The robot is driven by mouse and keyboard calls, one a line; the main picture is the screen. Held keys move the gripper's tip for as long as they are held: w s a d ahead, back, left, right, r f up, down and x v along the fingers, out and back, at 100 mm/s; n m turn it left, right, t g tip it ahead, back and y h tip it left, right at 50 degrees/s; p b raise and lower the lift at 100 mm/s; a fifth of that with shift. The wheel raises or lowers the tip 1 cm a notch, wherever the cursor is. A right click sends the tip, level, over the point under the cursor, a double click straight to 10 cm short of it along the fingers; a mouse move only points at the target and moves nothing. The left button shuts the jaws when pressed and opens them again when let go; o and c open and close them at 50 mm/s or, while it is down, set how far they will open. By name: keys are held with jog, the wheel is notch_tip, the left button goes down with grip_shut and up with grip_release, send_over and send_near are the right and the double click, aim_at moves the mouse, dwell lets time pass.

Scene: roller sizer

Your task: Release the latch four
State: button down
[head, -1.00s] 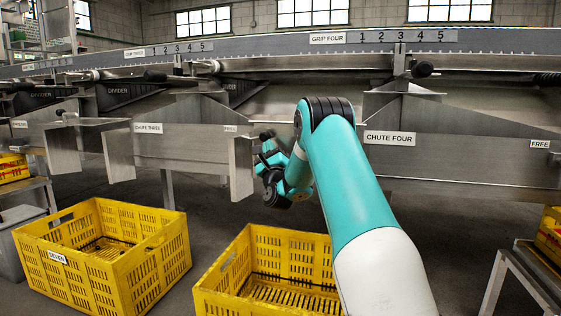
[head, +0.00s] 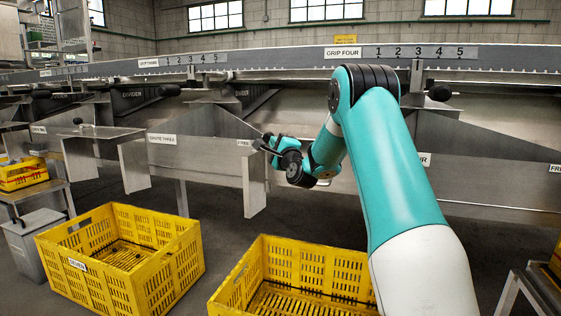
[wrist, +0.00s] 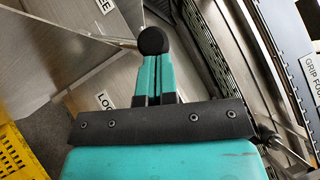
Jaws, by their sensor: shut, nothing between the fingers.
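A black ball knob (wrist: 152,40) on a thin metal rod (wrist: 122,42) shows in the wrist view, right at the tips of my gripper (wrist: 153,62). The teal fingers are shut with nothing between them. The knob covers the fingertips, so I cannot tell whether they touch it. In the head view my gripper (head: 268,146) is beside the FREE label (head: 243,143) at the right end of chute three, left of the chute four panel. My arm hides most of the chute four label (head: 425,160). A LOCK label (wrist: 104,101) is partly visible in the wrist view.
The GRIP FOUR scale (head: 400,53) runs along the rail, with a black knob (head: 440,92) below it. Yellow crates (head: 120,262) (head: 290,285) stand on the floor below.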

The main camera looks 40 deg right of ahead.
jog(key=w+a+r+n+g+y+p, duration=0.2)
jog(key=w+a+r+n+g+p, duration=0.1)
jog(key=p, duration=1.5)
jog(key=shift+w+r+n+g, duration=0.9)
jog(key=shift+w+n+g, duration=0.1)
jog(key=shift+w+n, duration=0.4)
jog(key=s+d+p+v, duration=0.1)
jog(key=d+v, duration=0.1)
jog(key=v, duration=1.1)
jog(key=shift+d, duration=0.4)
jog(key=shift+w+r, duration=0.1)
